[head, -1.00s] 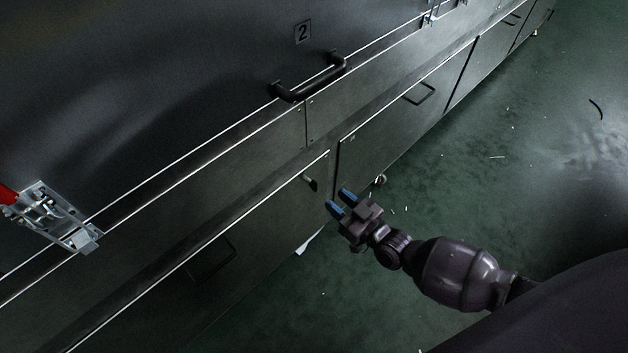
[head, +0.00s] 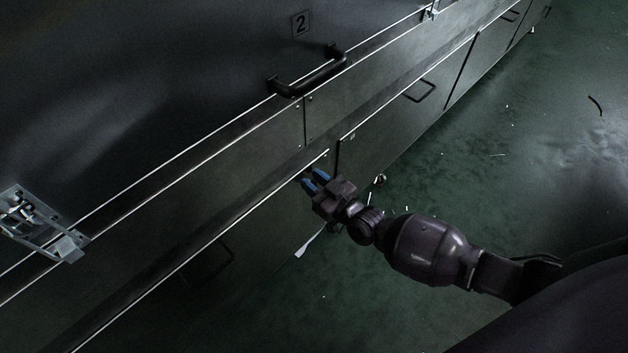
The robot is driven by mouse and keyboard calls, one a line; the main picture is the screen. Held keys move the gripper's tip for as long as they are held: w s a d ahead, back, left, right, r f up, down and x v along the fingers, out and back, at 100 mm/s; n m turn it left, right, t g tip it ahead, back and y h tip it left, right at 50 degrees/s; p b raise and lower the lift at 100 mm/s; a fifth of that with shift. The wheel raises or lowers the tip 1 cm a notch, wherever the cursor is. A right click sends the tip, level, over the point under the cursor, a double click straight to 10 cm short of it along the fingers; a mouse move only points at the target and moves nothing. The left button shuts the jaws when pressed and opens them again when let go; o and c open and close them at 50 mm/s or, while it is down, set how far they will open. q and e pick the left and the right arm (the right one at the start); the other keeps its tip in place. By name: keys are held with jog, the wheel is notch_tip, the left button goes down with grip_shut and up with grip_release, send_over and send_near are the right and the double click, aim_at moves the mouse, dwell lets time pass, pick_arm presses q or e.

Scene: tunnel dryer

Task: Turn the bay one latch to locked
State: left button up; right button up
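My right gripper (head: 315,181) is at the upper right corner of a lower cabinet door (head: 250,235), its two blue fingertips a little apart. A small dark turn latch showed at that corner a second ago. The gripper now covers it, so I cannot see its position or whether the fingers touch it. A metal toggle clamp (head: 38,224) is mounted on the ledge at the far left, partly cut off by the picture edge. I see no bay one label. My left gripper is not in view.
A black bar handle (head: 308,72) sits below a "2" plate (head: 301,24) on the upper panel. Lower doors with recessed pulls (head: 420,91) run away to the upper right. The green floor (head: 500,170) is open, with small scraps.

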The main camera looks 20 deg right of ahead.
grip_shut()
jog(key=shift+m, duration=0.3)
jog(key=m, duration=0.3)
jog(key=shift+d+f+b, duration=0.2)
jog(key=shift+d+b, duration=0.1)
jog(key=shift+b, duration=0.05)
jog(key=m, duration=0.2)
jog(key=m+b, duration=0.1)
jog(key=m, duration=0.2)
jog(key=shift+w+d+f+m, duration=0.15)
jog(key=shift+d+f+m, duration=0.15)
jog(key=shift+d+m, duration=0.1)
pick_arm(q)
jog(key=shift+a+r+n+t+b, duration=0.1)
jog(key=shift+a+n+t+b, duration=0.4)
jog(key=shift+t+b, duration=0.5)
pick_arm(e)
jog(key=shift+w+d+f+m, duration=0.1)
jog(key=shift+f+m, duration=0.05)
jog(key=shift+m, duration=1.25)
jog(key=shift+s+d+f+m, duration=0.1)
jog(key=shift+f+m, duration=0.1)
jog(key=shift+m, duration=1.2)
jog(key=shift+w+f+m, duration=0.1)
jog(key=shift+f+m, duration=0.05)
jog(key=shift+m, duration=1.25)
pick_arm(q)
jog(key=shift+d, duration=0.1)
